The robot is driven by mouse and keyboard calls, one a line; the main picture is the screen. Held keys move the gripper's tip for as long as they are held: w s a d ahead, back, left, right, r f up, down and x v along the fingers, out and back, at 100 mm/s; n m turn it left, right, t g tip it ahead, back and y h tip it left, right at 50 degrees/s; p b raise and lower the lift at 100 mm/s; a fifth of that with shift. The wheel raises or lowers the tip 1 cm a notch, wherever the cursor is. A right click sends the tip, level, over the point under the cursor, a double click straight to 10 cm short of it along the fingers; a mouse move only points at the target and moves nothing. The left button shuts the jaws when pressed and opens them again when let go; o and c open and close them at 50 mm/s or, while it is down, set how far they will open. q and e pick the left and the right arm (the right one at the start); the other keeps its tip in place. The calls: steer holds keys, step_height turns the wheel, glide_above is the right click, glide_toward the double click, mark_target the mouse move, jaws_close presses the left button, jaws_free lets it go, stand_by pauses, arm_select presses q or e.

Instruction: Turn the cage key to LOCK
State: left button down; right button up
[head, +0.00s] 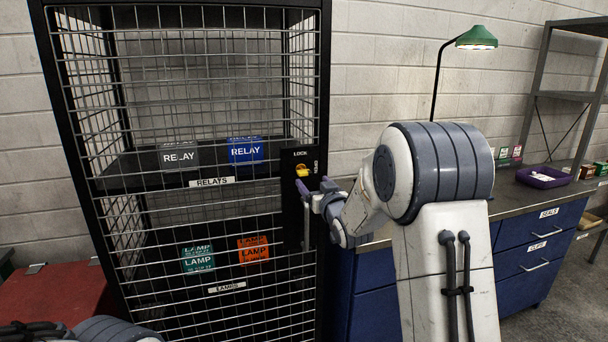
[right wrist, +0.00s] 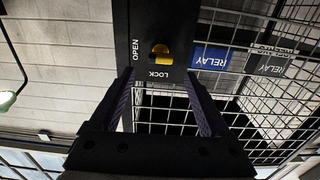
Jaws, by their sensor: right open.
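The yellow cage key (head: 302,170) sits in a black lock plate (head: 299,157) on the right post of the wire cage. The plate reads LOCK above the key and OPEN to its right. In the head view the key looks turned sideways, toward OPEN. The right wrist view is upside down and shows the key (right wrist: 160,53) whole, with LOCK below it and OPEN at left. My right gripper (head: 314,189) is open in front of the plate, just below the key. In the wrist view its two fingers (right wrist: 158,82) stand apart, with the key beyond their tips. My left gripper is out of view.
The cage (head: 207,182) holds relay boxes (head: 246,150) on its upper shelf and lamp boxes (head: 198,258) below. A blue drawer bench (head: 530,255) with a green lamp (head: 477,38) stands at right. A red surface (head: 55,300) lies at left.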

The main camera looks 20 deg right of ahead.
mark_target(305, 175)
steer(key=w+p, duration=0.2)
steer(key=w, duration=0.6)
steer(key=shift+w+d, duration=0.15)
steer(key=shift+w, duration=0.2)
jaws_close()
steer(key=shift+f+n+b, duration=0.15)
steer(key=shift+n+b, duration=0.25)
steer(key=shift+b, duration=0.2)
steer(key=n+b, duration=1.2)
steer(key=b, duration=0.3)
steer(key=shift+f+n+b, duration=0.1)
steer(key=shift+n+b, duration=0.25)
steer(key=shift+n, duration=0.05)
steer(key=shift+n+b, duration=1.4)
steer(key=shift+n, duration=0.8)
steer(key=shift+r, duration=0.2)
jaws_free()
